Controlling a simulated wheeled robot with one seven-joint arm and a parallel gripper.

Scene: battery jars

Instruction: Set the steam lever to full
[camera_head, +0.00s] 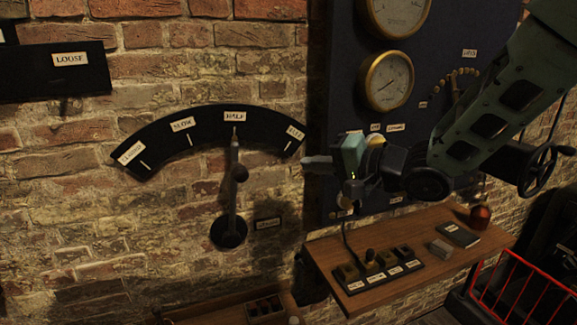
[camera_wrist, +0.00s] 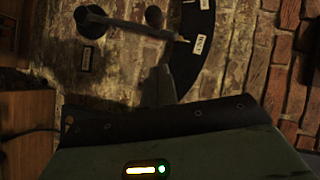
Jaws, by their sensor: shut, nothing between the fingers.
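The steam lever (camera_head: 236,190) is a thin grey arm with a dark round knob (camera_head: 239,173), pivoting on a black disc (camera_head: 228,231) on the brick wall. It stands nearly upright, its tip at the HALF mark of a black arc plate (camera_head: 212,121). The FULL label (camera_head: 295,132) is at the arc's right end. My gripper (camera_head: 307,161) is shut and empty, right of the lever and just below the FULL end, apart from the knob. In the wrist view the lever (camera_wrist: 130,24) and its knob (camera_wrist: 154,16) lie beyond my gripper fingers (camera_wrist: 163,80).
A dark blue panel with brass gauges (camera_head: 387,81) is behind my arm. Below it a wooden shelf (camera_head: 340,265) carries a row of switches (camera_head: 378,270) and a small red jar (camera_head: 480,216). A red rail (camera_head: 525,290) stands at lower right.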

